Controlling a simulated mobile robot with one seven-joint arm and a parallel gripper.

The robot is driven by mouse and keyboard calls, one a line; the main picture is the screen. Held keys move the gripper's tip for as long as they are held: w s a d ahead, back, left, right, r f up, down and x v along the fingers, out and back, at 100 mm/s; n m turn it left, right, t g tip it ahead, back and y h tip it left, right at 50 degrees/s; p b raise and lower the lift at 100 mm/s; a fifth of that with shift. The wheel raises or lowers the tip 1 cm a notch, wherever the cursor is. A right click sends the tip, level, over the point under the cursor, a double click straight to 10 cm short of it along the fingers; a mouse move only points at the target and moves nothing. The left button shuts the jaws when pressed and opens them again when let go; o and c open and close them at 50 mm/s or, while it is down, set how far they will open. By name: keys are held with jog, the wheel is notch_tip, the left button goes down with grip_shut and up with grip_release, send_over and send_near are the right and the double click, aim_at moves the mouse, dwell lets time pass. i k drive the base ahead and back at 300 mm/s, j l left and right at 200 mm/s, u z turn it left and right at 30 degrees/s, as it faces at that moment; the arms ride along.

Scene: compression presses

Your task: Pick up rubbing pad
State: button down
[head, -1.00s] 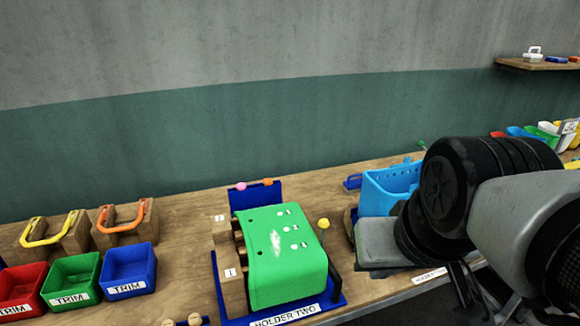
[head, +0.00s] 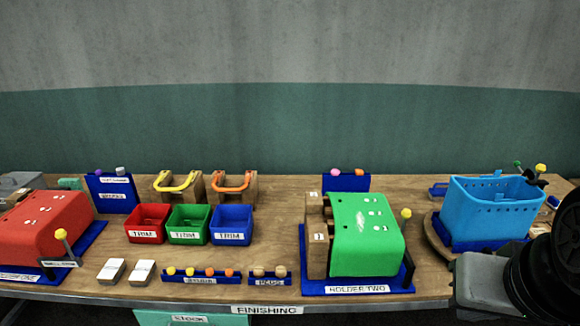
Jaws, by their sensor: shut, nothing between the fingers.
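Nothing in view is plainly marked as a rubbing pad. Two handled wooden blocks stand at the back of the bench, one with a yellow handle (head: 176,183) and one with an orange handle (head: 233,183). Two small white-topped blocks (head: 112,271) (head: 142,272) lie side by side near the front edge. I cannot tell whether either pair is the pad. Part of my arm shows at the lower right, but my gripper's fingers are not in view.
Red (head: 147,223), green (head: 188,224) and blue (head: 231,224) TRIM bins sit mid-bench. The green HOLDER TWO press (head: 365,235) stands right, a red press (head: 42,225) left, a light-blue basket (head: 490,212) far right. Peg racks (head: 201,276) (head: 267,275) line the front.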

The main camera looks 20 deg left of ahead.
aim_at(110, 274)
jog(key=k+u, duration=0.2)
jog(key=u, duration=1.1)
jog(key=i+j+u, duration=0.2)
jog(key=u, duration=0.2)
jog(key=i+u, duration=0.35)
jog(key=z, duration=1.6)
jog(key=j+u, duration=0.1)
jog(key=u, duration=1.5)
jog(key=i+j+z, duration=0.15)
jog(key=z, duration=0.65)
jog(key=i+j+z, duration=0.15)
jog(key=j+z, duration=0.15)
jog(key=j, duration=0.25)
jog(key=j+z, duration=0.3)
jog(key=j, duration=0.25)
jog(key=i, duration=0.05)
